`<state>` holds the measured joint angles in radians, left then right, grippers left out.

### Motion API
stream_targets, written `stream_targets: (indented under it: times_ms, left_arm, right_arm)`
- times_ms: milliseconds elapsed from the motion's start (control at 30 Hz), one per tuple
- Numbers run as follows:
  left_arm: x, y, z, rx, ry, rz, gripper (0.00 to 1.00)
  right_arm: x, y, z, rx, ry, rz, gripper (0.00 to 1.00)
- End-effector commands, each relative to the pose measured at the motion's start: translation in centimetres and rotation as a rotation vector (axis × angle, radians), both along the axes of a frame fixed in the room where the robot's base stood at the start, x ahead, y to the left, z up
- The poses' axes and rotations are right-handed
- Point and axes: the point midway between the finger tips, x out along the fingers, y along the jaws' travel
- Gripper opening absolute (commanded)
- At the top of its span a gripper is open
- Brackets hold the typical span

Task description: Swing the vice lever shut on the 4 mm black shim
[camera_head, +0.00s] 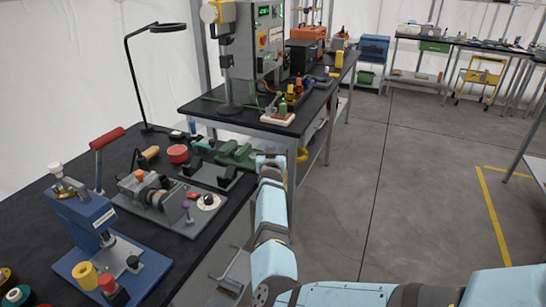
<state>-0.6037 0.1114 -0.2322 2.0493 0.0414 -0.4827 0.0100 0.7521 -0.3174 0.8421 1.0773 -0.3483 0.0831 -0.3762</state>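A green vice-like tool (236,155) sits near the right edge of the black-topped bench, with dark blocks on a grey plate just left of it. My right arm reaches up from the lower right. Its wrist end, at my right gripper (269,161), is right beside the green tool's right end. The fingers are too small and covered to read, and I cannot tell whether they touch it. The vice lever is not clearly seen there. I cannot make out the black shim. My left gripper is not in view.
A grey fixture (157,197), a blue press (88,218) and a red-handled lever (107,138) stand on the near bench (40,217). A black lamp (133,75) arches behind. A second bench (240,121) stands beyond. The floor to the right is open.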

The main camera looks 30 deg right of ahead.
Motion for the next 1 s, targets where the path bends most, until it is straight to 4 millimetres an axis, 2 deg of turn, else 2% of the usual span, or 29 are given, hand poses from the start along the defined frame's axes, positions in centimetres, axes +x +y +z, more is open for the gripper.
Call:
stream_targets:
  times_ms: [533, 567, 633, 667, 1000]
  left_arm:
    - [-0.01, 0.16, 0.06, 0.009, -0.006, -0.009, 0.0]
    - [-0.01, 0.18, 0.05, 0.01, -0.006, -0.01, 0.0]
    - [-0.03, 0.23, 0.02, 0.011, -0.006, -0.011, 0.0]
    - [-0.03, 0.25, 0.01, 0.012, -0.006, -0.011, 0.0]
    - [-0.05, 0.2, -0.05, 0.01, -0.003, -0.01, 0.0]
  right_arm:
    - [0.28, 0.09, 0.16, 0.0, -0.002, -0.004, 0.0]
    - [0.27, 0.09, 0.17, 0.0, -0.002, -0.004, 0.32]
    - [0.27, 0.09, 0.15, 0.0, -0.002, -0.004, 0.48]
    - [0.26, 0.08, 0.14, 0.0, -0.001, -0.004, 0.5]
    - [0.21, 0.04, 0.08, -0.001, -0.001, -0.005, 0.5]
